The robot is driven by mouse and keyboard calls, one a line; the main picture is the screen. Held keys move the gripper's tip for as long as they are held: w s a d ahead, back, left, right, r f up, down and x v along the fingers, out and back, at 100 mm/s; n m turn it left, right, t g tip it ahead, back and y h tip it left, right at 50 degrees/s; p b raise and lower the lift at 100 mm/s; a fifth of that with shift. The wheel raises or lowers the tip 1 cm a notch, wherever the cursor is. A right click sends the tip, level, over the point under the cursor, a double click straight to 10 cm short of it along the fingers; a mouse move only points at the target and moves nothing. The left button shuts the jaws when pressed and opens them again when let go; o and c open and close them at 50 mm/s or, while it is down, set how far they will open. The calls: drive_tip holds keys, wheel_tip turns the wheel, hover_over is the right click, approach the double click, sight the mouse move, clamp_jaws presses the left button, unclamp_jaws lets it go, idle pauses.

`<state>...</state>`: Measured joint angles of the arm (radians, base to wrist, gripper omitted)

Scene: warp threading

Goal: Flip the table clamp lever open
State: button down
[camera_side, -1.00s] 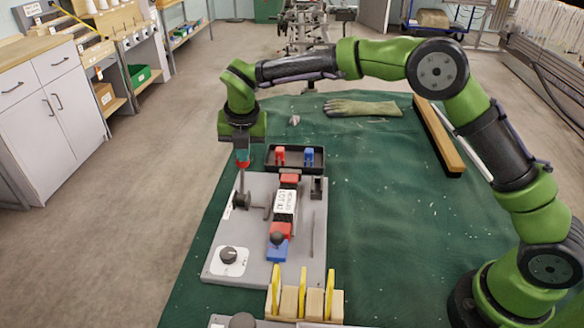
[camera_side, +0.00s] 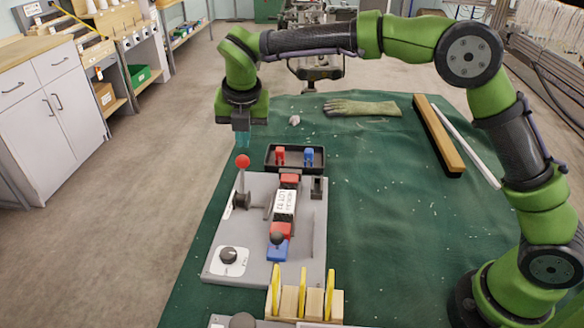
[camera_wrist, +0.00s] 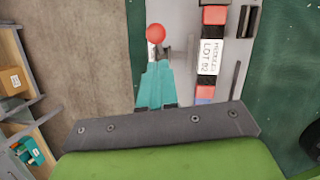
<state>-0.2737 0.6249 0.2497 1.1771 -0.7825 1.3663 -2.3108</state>
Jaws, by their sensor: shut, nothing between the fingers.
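The clamp lever stands upright on the left side of the grey fixture plate (camera_side: 222,262), with a red ball knob (camera_side: 243,161) on top of its thin rod and a dark pivot (camera_side: 241,200) at its base. My gripper (camera_side: 242,140), with teal fingers, is shut and empty. It hangs just above and behind the red knob in the side view, apart from it as far as I can tell. In the wrist view the red knob (camera_wrist: 156,33) lies just ahead of the closed teal fingertips (camera_wrist: 156,68). The rod is mostly hidden below the knob there.
A labelled block (camera_side: 285,203) with red ends lies mid-plate. A black tray (camera_side: 295,168) with red and blue pieces stands behind. A white-based dial (camera_side: 229,256) sits front left, and a wooden holder (camera_side: 289,301) with yellow pieces in front.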

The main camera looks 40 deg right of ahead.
wheel_tip(320, 180, up, 6)
drive_tip(key=shift+s+d+r, duration=0.15)
drive_tip(key=shift+s+r, duration=0.1)
drive_tip(key=shift+s, duration=0.2)
